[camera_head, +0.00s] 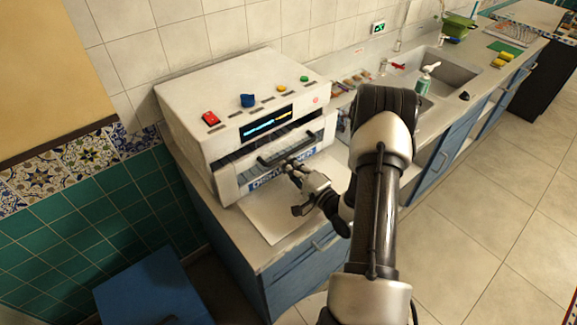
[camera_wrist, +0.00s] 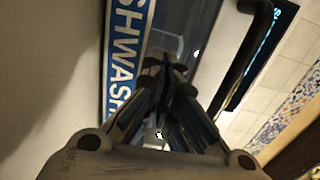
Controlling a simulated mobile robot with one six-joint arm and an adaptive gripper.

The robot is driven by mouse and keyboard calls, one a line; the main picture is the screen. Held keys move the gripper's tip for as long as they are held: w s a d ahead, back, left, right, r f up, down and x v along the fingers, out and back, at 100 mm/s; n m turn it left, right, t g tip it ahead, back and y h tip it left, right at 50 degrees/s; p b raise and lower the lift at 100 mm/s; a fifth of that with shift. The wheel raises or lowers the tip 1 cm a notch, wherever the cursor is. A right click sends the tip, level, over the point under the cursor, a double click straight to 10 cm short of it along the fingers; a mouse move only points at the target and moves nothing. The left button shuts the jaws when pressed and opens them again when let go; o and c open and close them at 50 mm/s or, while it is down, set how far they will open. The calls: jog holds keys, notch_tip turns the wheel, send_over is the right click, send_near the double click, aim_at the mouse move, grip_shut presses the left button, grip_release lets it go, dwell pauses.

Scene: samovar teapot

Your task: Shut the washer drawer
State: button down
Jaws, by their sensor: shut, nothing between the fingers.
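The white washer (camera_head: 180,105) stands on the counter against the tiled wall. Its drawer front (camera_head: 232,187) carries a blue label with white letters and a dark bar handle (camera_head: 290,148). A dark gap shows behind the handle, below the display; how far the drawer stands out is hard to tell. My gripper (camera_head: 291,166) is shut and empty in front of the drawer, close below the handle. In the wrist view the closed fingertips (camera_wrist: 165,68) point at the dark panel beside the blue label (camera_wrist: 124,60), with the handle (camera_wrist: 243,55) to their right. Contact is unclear.
A pale sheet or board (camera_head: 272,217) lies on the counter under my gripper. A sink (camera_head: 447,75) with a soap bottle (camera_head: 427,77) and small items lie to the right. A blue box (camera_head: 150,290) stands at lower left. The floor at right is clear.

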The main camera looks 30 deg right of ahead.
aim_at(279, 154)
jog(key=shift+w, duration=0.1)
jog(key=w, duration=0.4)
jog(key=shift+w+a, duration=0.2)
jog(key=shift+a, duration=0.05)
jog(key=shift+w+d+r, duration=0.1)
jog(key=shift+r, duration=0.05)
